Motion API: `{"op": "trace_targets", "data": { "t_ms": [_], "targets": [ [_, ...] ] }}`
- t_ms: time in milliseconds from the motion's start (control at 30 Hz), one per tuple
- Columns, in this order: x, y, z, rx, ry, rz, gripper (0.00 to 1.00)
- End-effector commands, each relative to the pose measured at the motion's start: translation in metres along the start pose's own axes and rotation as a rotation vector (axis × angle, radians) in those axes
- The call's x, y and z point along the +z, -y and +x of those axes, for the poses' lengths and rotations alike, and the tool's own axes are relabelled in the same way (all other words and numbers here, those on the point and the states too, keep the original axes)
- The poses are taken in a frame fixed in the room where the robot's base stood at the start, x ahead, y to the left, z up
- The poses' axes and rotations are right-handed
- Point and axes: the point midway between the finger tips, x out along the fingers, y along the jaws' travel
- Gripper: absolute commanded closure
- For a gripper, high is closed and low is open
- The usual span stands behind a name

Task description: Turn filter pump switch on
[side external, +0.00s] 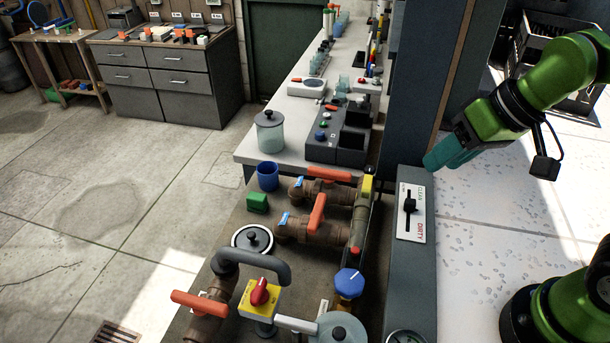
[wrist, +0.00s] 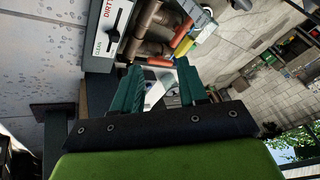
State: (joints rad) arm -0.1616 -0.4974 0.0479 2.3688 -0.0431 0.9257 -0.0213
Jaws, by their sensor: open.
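A red rotary knob (side external: 261,291) sits on a yellow box (side external: 252,304) among the pipes at the lower middle of the side external view. It looks like the pump switch, but I see no readable label on it. I cannot make it out in the wrist view. My gripper (side external: 436,160) is up at the right, beside the panel with the slider, well apart from the red knob. In the wrist view its two teal fingers (wrist: 160,80) are spread with nothing held between them.
A CLEAN/DIRTY slider panel (side external: 411,213) is on a grey post near my gripper; it also shows in the wrist view (wrist: 113,25). Brown pipes with orange handles (side external: 317,212), a blue knob (side external: 349,282) and a grey curved pipe (side external: 250,258) crowd around the yellow box.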

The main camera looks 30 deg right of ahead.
Motion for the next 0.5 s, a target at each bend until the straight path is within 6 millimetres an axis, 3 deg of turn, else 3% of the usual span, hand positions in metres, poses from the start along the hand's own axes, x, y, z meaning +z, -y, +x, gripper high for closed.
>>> {"op": "trace_targets", "data": {
  "t_ms": [33, 233, 500],
  "targets": [
    [-0.007, 0.022, 0.011, 0.002, 0.058, -0.115, 0.57],
    [-0.018, 0.109, 0.048, -0.015, 0.241, -0.666, 0.57],
    [0.007, 0.234, 0.105, -0.156, 0.450, -1.539, 0.57]
  ]
}}
